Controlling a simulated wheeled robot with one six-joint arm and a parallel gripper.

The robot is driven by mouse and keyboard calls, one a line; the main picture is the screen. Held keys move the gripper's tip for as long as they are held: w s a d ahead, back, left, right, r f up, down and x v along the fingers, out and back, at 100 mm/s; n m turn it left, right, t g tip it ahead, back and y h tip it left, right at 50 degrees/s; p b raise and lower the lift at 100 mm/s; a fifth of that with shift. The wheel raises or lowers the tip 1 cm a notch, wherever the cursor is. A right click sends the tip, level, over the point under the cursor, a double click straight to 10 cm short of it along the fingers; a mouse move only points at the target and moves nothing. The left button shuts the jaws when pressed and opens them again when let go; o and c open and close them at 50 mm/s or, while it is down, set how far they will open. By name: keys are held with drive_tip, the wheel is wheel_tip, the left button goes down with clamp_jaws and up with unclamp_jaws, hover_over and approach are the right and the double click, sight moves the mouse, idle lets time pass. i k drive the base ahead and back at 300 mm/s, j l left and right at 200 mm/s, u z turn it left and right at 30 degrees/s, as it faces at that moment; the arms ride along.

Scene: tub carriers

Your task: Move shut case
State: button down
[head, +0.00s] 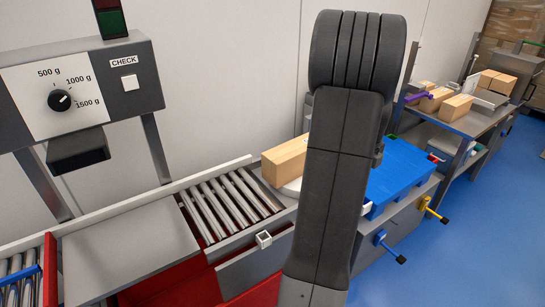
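A blue flat-topped case (402,172) stands on a grey bench right of the middle. Its top looks closed, but its left part is hidden behind my arm. I cannot tell for sure that it is the shut case of the task. My arm rises through the middle of the picture. My gripper is hidden behind it, so its fingers and anything in them do not show.
A tan box (284,160) lies at the end of the roller conveyor (232,200), partly behind my arm. A weighing panel (75,92) stands left. Coloured levers (432,210) stick out from the bench front. The blue floor (485,245) at right is clear.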

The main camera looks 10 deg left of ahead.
sight(282, 165)
drive_tip(key=i+l+u, duration=0.15)
drive_tip(key=i+l, duration=0.45)
drive_tip(key=i+l+u, duration=0.15)
drive_tip(key=i+l, duration=0.45)
drive_tip(key=l, duration=0.25)
drive_tip(key=u, duration=2.3)
drive_tip(key=k+l, duration=0.05)
drive_tip(key=l, duration=0.05)
